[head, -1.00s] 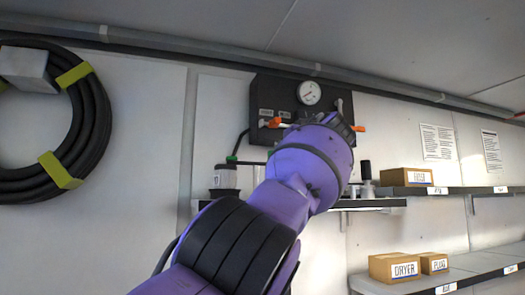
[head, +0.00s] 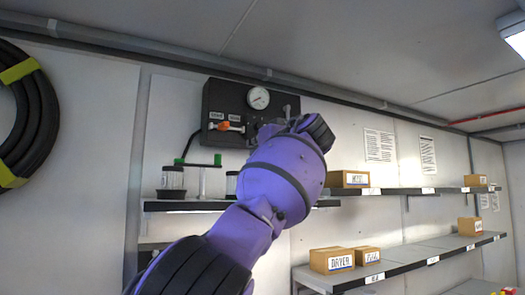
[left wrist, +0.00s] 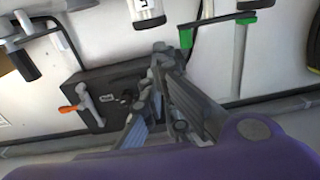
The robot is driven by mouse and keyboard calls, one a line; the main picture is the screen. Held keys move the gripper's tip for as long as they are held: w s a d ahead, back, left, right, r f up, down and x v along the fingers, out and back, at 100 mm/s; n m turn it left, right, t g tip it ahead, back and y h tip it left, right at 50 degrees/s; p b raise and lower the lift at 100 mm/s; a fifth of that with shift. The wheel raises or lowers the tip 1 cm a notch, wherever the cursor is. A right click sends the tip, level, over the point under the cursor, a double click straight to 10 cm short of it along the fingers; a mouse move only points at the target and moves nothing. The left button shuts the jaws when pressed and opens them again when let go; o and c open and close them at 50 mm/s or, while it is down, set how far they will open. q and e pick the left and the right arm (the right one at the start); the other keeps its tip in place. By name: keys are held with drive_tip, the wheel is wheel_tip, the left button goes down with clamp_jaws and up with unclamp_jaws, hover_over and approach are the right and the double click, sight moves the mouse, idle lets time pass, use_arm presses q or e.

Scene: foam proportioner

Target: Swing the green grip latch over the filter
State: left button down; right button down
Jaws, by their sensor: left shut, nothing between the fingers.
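A thin dark bar with green ends (head: 199,164), which looks like the green grip latch, stands out level above the wall shelf in the head view. Its green parts (left wrist: 246,19) also show in the left wrist view. My arm hides the gripper in the head view. My right gripper is out of view.
A dark panel (head: 215,98) with a round gauge (head: 258,97) and an orange handle (head: 228,126) is on the wall above. The handle also shows in the left wrist view (left wrist: 70,109). Shelves with cardboard boxes (head: 332,260) run to the right. A hose coil hangs at left.

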use_arm(q)
drive_tip(key=shift+s+d+f, duration=0.15)
drive_tip(key=shift+s+d, duration=0.6)
drive_tip(key=shift+d, duration=0.25)
drive_tip(key=shift+d, duration=0.1)
